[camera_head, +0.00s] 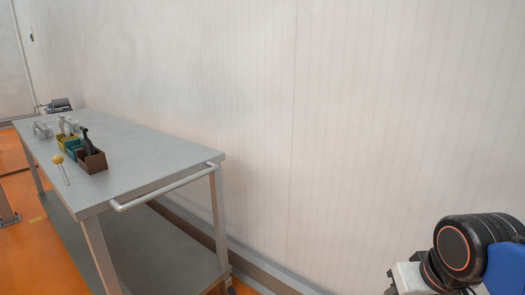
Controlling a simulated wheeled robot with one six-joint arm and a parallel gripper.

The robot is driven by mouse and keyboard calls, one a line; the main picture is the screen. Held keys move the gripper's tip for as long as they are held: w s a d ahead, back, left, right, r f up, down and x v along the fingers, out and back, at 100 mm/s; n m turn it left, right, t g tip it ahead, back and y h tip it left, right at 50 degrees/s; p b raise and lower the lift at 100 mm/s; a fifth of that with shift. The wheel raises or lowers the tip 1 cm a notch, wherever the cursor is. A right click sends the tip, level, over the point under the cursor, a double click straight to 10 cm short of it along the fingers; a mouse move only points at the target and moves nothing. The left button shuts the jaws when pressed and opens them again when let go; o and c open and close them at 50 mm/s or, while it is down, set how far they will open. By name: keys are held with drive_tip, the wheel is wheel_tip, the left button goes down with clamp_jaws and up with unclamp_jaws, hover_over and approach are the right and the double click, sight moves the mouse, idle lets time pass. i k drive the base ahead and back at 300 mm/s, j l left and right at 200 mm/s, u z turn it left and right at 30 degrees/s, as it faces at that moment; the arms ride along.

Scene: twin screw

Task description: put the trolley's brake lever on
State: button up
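The trolley (145,155) is a grey metal table on legs with a lower shelf (150,245), on the left side of the view. A push handle (165,188) runs along its near end. Part of my arm (465,247) shows at the bottom right, far from the trolley. My gripper's fingers are not in view.
Yellow, teal and brown bins (91,161) stand on the trolley top with dark and metal parts. A grey machine (58,105) is at the far end. A pale wall (380,120) runs close along the right. Orange floor (30,255) is open at left.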

sight(57, 160)
drive_tip(key=u, duration=1.55)
